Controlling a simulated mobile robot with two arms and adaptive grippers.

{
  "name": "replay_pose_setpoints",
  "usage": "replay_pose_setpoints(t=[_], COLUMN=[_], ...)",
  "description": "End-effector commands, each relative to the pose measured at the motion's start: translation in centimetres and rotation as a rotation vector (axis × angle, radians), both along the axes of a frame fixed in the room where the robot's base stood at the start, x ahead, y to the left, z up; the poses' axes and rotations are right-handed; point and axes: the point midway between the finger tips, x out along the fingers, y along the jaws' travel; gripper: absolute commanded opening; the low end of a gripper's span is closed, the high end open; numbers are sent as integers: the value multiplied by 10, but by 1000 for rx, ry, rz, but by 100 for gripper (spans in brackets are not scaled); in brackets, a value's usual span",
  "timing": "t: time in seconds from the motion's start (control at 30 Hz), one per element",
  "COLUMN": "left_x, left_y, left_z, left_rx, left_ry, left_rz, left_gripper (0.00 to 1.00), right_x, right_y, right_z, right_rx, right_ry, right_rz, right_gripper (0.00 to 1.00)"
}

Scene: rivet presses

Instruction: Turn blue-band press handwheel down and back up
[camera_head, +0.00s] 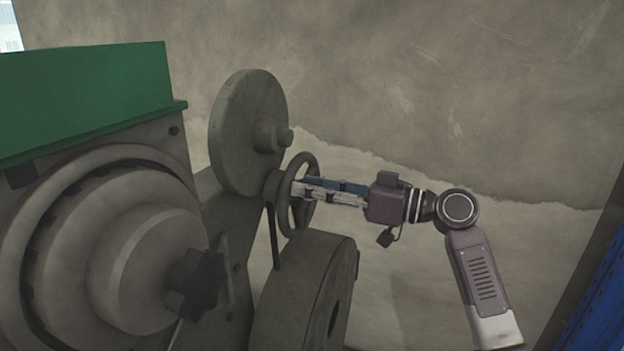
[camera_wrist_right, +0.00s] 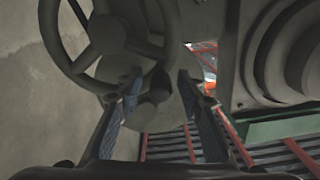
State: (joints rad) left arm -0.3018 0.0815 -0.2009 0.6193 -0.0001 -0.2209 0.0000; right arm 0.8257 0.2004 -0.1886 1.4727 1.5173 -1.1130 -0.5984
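The grey spoked handwheel (camera_head: 284,207) stands on the side of the press, seen nearly edge-on in the head view. In the right wrist view the handwheel (camera_wrist_right: 108,34) fills the upper left, with its hub and spokes in sight. My right gripper (camera_head: 297,188) reaches in from the right, its fingertips at the handwheel. In the right wrist view my right gripper (camera_wrist_right: 158,80) has its fingers apart, with the lower rim and a dark rounded part between or just beyond them. I cannot tell whether they touch. No blue band shows clearly on the press. My left gripper is out of view.
A round grey disc (camera_head: 245,130) stands just behind the handwheel. A large machine with a green top (camera_head: 85,100) and a dark star knob (camera_head: 196,283) fills the left. A grey drum-shaped housing (camera_head: 300,295) lies below the handwheel. A blue structure (camera_head: 600,295) edges the right.

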Motion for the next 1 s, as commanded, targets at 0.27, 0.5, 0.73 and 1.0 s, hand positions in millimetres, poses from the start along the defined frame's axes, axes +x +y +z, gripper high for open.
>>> replay_pose_setpoints(t=[0.27,0.5,0.73,1.0], left_x=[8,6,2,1], left_y=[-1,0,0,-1], left_z=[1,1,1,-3], left_rx=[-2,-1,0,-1], left_ry=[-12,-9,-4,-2], left_rz=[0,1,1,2], left_gripper=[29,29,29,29], right_x=[1,1,1,1], right_y=[2,1,1,1], right_z=[-1,-1,-1,-3], right_rx=[-1,0,0,-3], right_ry=[0,0,0,-7], right_rz=[-1,-1,-2,-2], right_gripper=[34,8,0,0])
